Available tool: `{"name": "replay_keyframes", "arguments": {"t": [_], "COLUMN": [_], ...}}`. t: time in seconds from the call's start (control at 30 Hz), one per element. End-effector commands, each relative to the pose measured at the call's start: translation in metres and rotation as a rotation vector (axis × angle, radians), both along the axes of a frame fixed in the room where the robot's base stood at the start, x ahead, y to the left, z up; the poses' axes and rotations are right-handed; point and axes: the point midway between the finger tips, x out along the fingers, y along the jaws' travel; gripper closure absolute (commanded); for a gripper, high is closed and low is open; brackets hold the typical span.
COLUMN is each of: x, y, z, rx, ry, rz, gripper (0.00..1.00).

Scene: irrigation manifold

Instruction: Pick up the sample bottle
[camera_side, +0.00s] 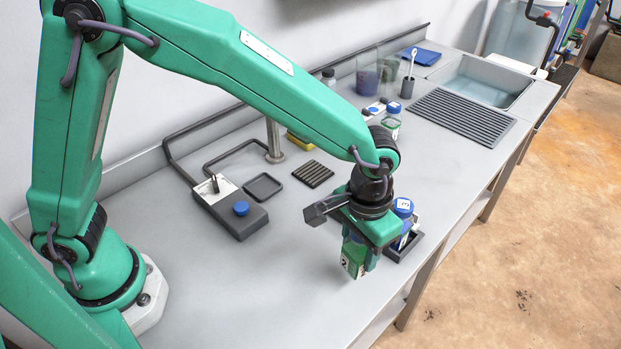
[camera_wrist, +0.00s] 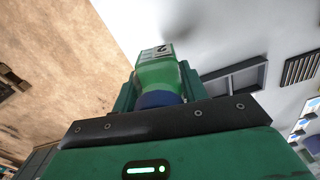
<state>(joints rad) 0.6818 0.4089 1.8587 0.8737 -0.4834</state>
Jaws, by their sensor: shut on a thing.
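The sample bottle (camera_side: 353,259) has green contents, a white label with a dark mark and, in the wrist view, a blue cap; it also shows in the wrist view (camera_wrist: 160,72). My gripper (camera_side: 361,256) is shut on it, with one finger on each side, as the wrist view also shows (camera_wrist: 159,88). In the side view the jaws point down near the bench's front edge and hide the bottle's upper part. The bottle's base shows below the fingers. I cannot tell exactly how far it is above the bench.
A blue-capped bottle marked 3 (camera_side: 403,208) stands in a dark tray (camera_side: 395,256) just right of my gripper. Another blue-capped bottle (camera_side: 391,124) stands farther back. A grey device (camera_side: 236,219), small square tray (camera_side: 263,187) and ribbed pad (camera_side: 313,174) lie left. The front-left bench is clear.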

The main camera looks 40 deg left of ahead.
Motion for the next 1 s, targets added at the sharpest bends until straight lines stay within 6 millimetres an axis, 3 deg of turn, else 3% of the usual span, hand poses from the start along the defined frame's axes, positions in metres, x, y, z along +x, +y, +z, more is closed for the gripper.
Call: {"name": "replay_keyframes", "arguments": {"t": [0.2, 0.43, 0.63, 1.0], "x": [-0.037, -0.063, -0.073, -0.075], "y": [-0.017, -0.028, -0.033, -0.033], "z": [0.024, 0.041, 0.048, 0.049], "rx": [-0.003, -0.001, -0.001, 0.0], "ry": [-0.003, -0.001, -0.001, 0.0], "rz": [-0.005, -0.003, -0.001, 0.001], "gripper": [0.87, 0.87, 0.87, 0.87]}}
